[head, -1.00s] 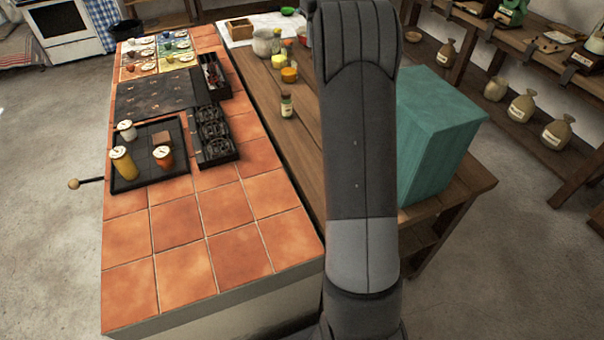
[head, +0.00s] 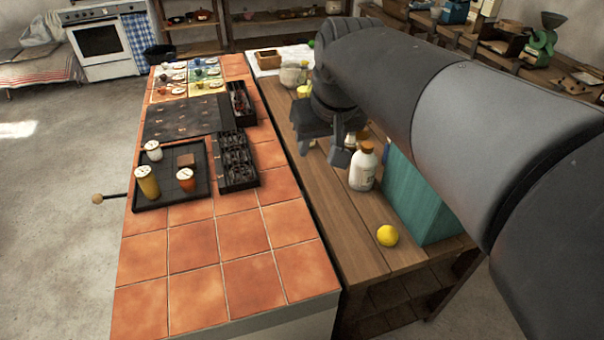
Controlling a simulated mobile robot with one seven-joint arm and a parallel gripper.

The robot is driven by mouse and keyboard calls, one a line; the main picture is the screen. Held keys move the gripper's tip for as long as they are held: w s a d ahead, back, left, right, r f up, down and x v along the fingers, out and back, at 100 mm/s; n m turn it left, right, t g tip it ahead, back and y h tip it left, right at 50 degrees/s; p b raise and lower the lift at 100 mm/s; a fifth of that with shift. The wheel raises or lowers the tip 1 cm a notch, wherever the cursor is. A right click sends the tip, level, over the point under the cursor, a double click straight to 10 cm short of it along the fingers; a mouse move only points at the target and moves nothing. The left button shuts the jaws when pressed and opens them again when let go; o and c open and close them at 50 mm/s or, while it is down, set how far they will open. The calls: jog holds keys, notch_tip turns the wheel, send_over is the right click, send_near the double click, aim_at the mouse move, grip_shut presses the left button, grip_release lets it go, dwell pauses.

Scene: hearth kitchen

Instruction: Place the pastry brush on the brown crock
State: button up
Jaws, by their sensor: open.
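My gripper (head: 325,149) is open, fingers pointing down, above the wooden table (head: 330,210) just left of a white bottle (head: 362,170). I see nothing between its fingers, though the view there is small and dark. I cannot make out a pastry brush in the head view. I cannot pick out a brown crock with certainty. A pale, rounded pot (head: 292,75) stands farther back on the table, partly behind my gripper and arm.
A teal box (head: 420,205) stands at the table's right, partly behind my arm. A yellow lemon (head: 387,235) lies in front. The tiled counter (head: 235,235) on the left holds a black tray (head: 165,198) with jars, and a dark cutlery box (head: 237,162). Its front tiles are clear.

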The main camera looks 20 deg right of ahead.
jog(key=s+a+f+t, duration=0.1)
jog(key=s+a+f, duration=0.2)
jog(key=s+f, duration=0.4)
jog(key=s, duration=0.2)
jog(key=shift+s, duration=0.35)
